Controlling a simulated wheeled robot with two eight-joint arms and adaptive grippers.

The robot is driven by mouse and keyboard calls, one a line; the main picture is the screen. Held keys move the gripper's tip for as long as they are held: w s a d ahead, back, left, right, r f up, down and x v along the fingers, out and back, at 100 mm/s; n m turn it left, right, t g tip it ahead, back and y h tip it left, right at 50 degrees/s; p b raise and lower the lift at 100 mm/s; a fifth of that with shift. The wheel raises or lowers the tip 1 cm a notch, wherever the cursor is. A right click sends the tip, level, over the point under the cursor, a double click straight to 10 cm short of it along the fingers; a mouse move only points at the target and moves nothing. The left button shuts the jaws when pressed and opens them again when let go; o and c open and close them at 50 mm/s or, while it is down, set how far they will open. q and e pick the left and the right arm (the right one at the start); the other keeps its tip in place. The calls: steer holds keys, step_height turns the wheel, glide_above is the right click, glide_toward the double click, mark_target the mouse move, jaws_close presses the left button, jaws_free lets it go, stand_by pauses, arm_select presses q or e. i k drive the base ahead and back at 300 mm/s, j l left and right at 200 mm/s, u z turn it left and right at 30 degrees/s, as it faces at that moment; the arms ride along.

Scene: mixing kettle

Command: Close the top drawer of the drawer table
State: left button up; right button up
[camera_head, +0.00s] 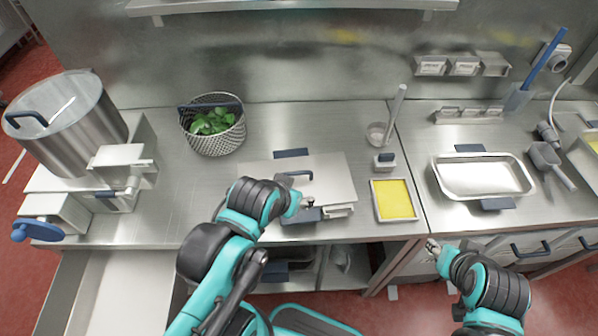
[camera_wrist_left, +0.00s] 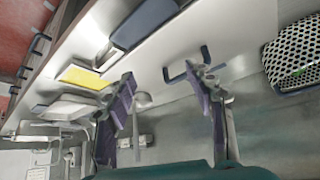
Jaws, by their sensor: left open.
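Drawer fronts with dark handles run under the right counter in the head view: one handle (camera_head: 530,250) and another (camera_head: 587,243). How far any drawer stands out is hard to tell from above. My right gripper (camera_head: 433,247) is left of these handles, near the counter's front edge; its jaws are too small to read. My left gripper (camera_head: 308,203) is above the middle counter by a covered steel pan. In the left wrist view its two fingers (camera_wrist_left: 168,98) are apart and empty, near the lid's dark handle (camera_wrist_left: 187,70).
The covered pan's lid (camera_head: 335,175) lies beside a yellow-filled tray (camera_head: 394,200). A steel tray (camera_head: 482,176) sits on the right counter. A basket of greens (camera_head: 212,125) and a large pot (camera_head: 75,125) stand left. An open shelf lies below the middle counter.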

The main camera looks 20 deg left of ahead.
mark_target(92, 293)
steer(key=k+j, duration=0.3)
steer(key=k, duration=0.25)
steer(key=u, duration=0.4)
steer(key=k+j+u, duration=0.1)
steer(key=u, duration=0.35)
steer(key=j+u, duration=0.1)
steer(key=u, duration=0.3)
steer(key=k+j+u, duration=0.1)
steer(key=u, duration=1.5)
